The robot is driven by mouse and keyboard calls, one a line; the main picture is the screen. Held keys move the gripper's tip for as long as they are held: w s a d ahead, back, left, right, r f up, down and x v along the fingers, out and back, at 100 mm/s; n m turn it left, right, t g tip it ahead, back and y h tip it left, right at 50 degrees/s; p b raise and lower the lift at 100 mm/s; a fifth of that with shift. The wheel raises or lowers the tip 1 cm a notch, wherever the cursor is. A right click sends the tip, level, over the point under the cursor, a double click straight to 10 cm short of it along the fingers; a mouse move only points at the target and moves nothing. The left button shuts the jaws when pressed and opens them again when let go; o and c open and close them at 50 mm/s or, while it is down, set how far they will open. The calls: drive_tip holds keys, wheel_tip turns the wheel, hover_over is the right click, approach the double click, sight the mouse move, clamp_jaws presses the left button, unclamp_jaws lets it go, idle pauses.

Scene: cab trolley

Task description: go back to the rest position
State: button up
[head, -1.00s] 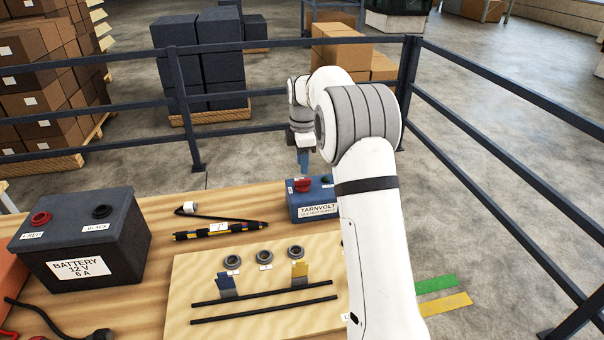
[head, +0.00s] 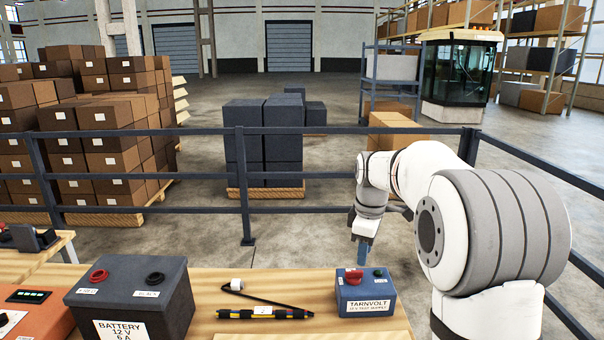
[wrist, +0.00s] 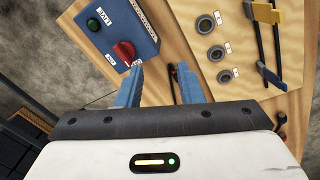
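My gripper (head: 363,250) hangs fingers-down above and behind the blue TARNVOLT box (head: 366,297) in the head view. In the wrist view its two blue fingers (wrist: 160,86) stand apart with nothing held between them. The TARNVOLT box also shows at the wrist view's upper left (wrist: 117,32), with a red knob (wrist: 123,51) and a green button beside the left finger. My arm reaches in from the right of the head view, bent and raised above the bench.
The wooden bench (head: 215,296) carries a dark 12 V battery (head: 135,292) and a striped probe (head: 262,313). A board (wrist: 250,75) with several rings and blue and yellow clips shows in the wrist view. A dark railing (head: 310,131) runs behind the bench.

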drive_tip(key=s+f+m+t, duration=0.2)
drive_tip(key=s+m, duration=1.1)
drive_tip(key=s, duration=1.6)
drive_tip(key=shift+a+f, duration=0.25)
drive_tip(key=shift+a, duration=0.15)
